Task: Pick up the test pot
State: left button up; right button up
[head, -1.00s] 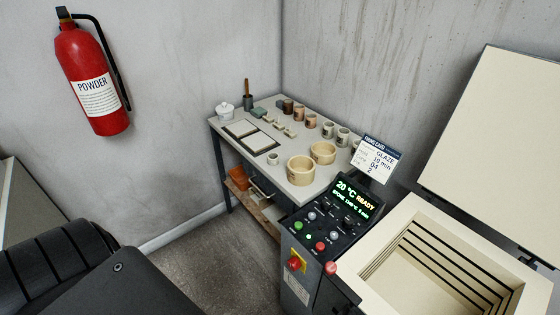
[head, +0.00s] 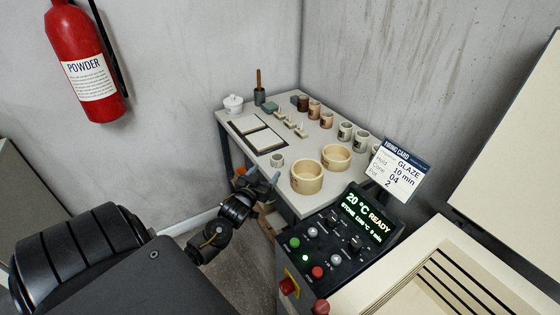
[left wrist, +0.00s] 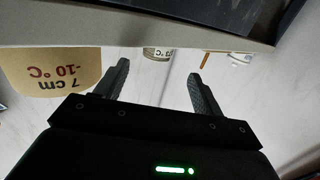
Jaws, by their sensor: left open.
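A small pale pot (head: 277,160), which I take for the test pot, stands near the front edge of the table. My left gripper (head: 264,176) is open and empty, just short of that edge and close to the pot. In the left wrist view, which is upside down, part of the small pot (left wrist: 158,53) shows between the two fingers (left wrist: 158,72), beyond the table edge. Its label is only partly readable. My right gripper is not in view.
Two cream rings (head: 308,177) (head: 337,157) stand right of the pot; one, marked 7 cm, shows in the left wrist view (left wrist: 45,75). Several cups (head: 345,131) line the back. A white lidded jar (head: 233,104) stands at left. A control panel (head: 345,240) is at lower right.

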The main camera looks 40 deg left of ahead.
aim_at(274, 161)
pick_arm(q)
jog(key=x, duration=0.4)
jog(key=shift+w, duration=0.3)
jog(key=shift+w+a+r+p, duration=0.15)
jog(key=shift+w+r+p, duration=0.1)
jog(key=shift+w+p, duration=0.1)
jog(key=x, duration=0.4)
jog(key=shift+w, duration=0.3)
jog(key=c, duration=1)
jog(key=shift+r, duration=0.1)
